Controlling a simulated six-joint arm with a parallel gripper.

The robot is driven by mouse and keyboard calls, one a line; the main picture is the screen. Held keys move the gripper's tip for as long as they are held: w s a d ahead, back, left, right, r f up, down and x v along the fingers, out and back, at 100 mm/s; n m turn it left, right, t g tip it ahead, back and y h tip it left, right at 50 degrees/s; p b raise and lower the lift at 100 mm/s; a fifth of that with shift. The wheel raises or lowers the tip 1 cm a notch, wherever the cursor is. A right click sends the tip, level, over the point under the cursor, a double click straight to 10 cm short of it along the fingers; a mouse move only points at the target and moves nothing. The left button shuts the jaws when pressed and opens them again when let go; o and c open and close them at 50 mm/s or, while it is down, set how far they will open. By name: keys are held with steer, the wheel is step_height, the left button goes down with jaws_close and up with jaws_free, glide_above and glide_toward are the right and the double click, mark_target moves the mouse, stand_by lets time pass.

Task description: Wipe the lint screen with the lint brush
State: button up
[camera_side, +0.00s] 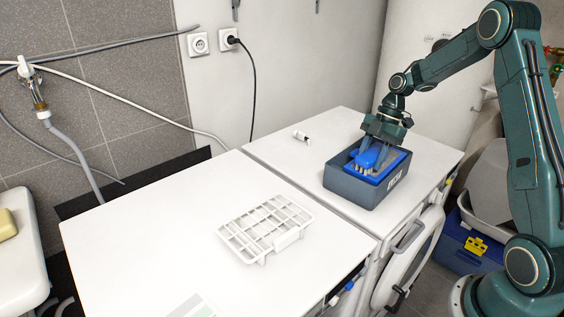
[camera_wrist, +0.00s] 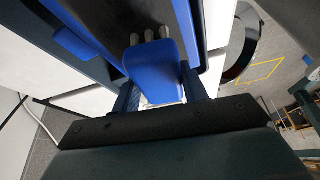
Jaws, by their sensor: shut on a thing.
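The lint screen (camera_side: 265,228), a white slatted frame, lies flat on the top of the left machine. The lint brush (camera_side: 368,158) has a blue body with pale bristle tufts and is at the grey-blue box (camera_side: 352,190) on the right machine. My gripper (camera_side: 379,152) points down over that box and is shut on the brush. In the wrist view, the blue brush (camera_wrist: 154,72) sits between the two dark fingers of my gripper (camera_wrist: 160,92), its tufts facing away. Whether the brush still touches the box is unclear.
A small white and black cylinder (camera_side: 302,136) lies on the right machine top (camera_side: 285,155). A narrow seam separates the two machine tops. The left top (camera_side: 150,240) is mostly bare around the screen.

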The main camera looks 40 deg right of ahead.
steer(key=shift+w+d, duration=0.2)
steer(key=shift+d, duration=2.15)
steer(key=shift+w+d, duration=0.15)
steer(key=shift+d, duration=2.2)
steer(key=shift+s+a, duration=0.2)
steer(key=shift+a, duration=2.65)
steer(key=shift+s+a, duration=0.2)
steer(key=shift+a, duration=2.65)
steer(key=shift+w, duration=0.45)
steer(key=shift+w+d, duration=0.2)
steer(key=shift+d, duration=2.6)
steer(key=shift+w+d, duration=0.2)
steer(key=shift+d, duration=2.6)
steer(key=shift+s+a, duration=0.2)
steer(key=shift+a, duration=2.55)
steer(key=shift+s+a, duration=0.2)
steer(key=shift+a, duration=2.55)
steer(key=shift+r, duration=4.15)
